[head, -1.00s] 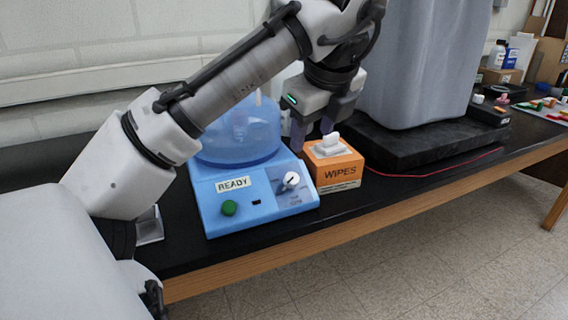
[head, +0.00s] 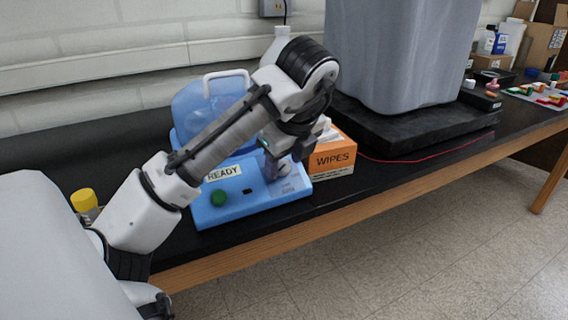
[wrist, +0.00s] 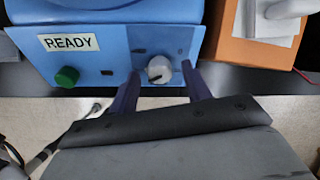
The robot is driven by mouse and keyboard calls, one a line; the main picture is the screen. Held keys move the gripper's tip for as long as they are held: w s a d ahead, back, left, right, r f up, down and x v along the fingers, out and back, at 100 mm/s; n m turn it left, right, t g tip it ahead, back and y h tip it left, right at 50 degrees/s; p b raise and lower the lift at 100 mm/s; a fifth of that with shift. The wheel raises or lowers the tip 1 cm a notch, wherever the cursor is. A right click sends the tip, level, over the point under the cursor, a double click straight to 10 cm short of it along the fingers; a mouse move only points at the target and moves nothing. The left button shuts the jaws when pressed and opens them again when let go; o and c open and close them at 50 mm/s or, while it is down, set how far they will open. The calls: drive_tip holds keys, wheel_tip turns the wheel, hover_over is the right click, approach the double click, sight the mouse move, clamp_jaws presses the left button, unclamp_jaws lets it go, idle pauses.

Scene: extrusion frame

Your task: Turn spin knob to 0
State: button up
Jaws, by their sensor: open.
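My gripper (wrist: 166,82) is open, with one dark finger on each side of the knob. Whether the fingers touch it I cannot tell. In the head view my gripper (head: 277,168) is at the knob (head: 284,167), partly hiding it. The blue machine (head: 240,203) has a "READY" label and a green button (head: 218,197).
An orange wipes box (head: 333,158) stands close to the right of the machine. A large grey container (head: 405,55) on a black base is behind it. A red cable (head: 410,161) runs along the black bench. A yellow-capped bottle (head: 84,200) is at the left.

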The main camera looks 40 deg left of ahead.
drive_tip(key=shift+w+a+f, duration=0.15)
drive_tip(key=shift+a+f, duration=0.1)
drive_tip(key=shift+f, duration=0.3)
drive_tip(key=c, duration=1)
